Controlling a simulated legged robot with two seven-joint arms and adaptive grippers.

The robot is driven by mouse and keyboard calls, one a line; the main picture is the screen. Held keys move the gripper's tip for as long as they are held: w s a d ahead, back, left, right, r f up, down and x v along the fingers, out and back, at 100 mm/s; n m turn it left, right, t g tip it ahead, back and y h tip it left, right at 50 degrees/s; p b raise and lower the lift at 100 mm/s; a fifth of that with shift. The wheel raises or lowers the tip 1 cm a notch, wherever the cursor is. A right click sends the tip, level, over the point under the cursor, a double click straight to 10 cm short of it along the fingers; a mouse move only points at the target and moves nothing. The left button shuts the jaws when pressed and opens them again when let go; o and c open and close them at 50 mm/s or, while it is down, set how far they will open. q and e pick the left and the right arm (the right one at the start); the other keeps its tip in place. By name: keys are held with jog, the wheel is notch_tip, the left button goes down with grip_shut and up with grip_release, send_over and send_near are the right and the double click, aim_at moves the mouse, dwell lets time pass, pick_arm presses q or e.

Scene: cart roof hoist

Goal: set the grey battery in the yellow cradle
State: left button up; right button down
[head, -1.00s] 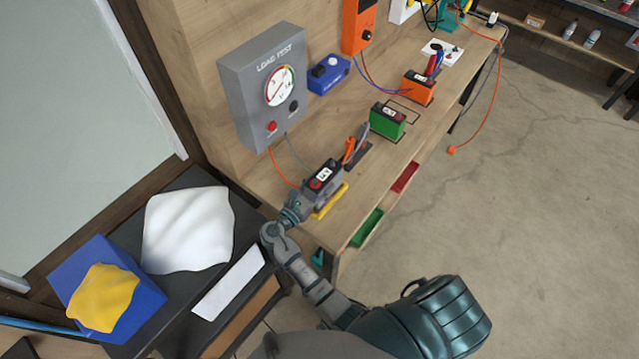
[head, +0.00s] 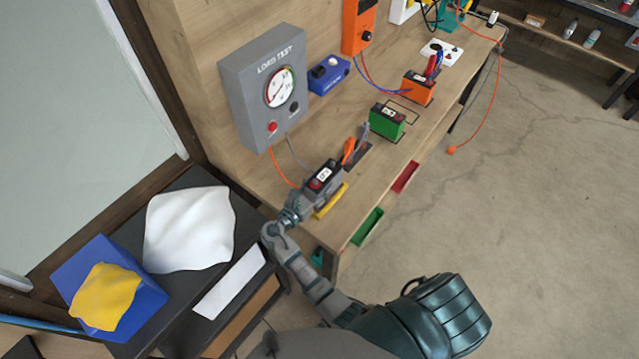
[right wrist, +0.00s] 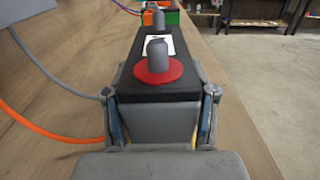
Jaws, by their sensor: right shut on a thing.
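The grey battery (head: 318,190) has a black top and a red terminal; it is at the near end of the workbench. My right gripper (head: 303,202) is shut on it. In the right wrist view, the fingers press both sides of the battery (right wrist: 157,122), with its red terminal disc and grey post facing me. The yellow cradle (head: 331,201) shows as a strip along the battery's right side in the head view. The battery and gripper hide the rest of the cradle. I cannot tell whether the battery rests fully inside it. My left gripper is not in view.
A grey load-test box (head: 265,88) with a dial stands at the left of the bench. Orange and grey clamps (head: 350,150) lie just beyond the battery. A green battery (head: 387,121) and an orange battery (head: 418,88) stand farther back. A dark cabinet holds a white cloth (head: 190,228).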

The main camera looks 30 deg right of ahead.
jog(key=shift+r+p, duration=0.15)
jog(key=shift+p, duration=0.15)
jog(key=shift+f+b, duration=0.85)
jog(key=shift+f, duration=1)
jog(key=shift+c, duration=1.3)
grip_release()
jog(key=shift+f, duration=0.15)
jog(key=v, duration=1.2)
jog(key=shift+a, duration=0.1)
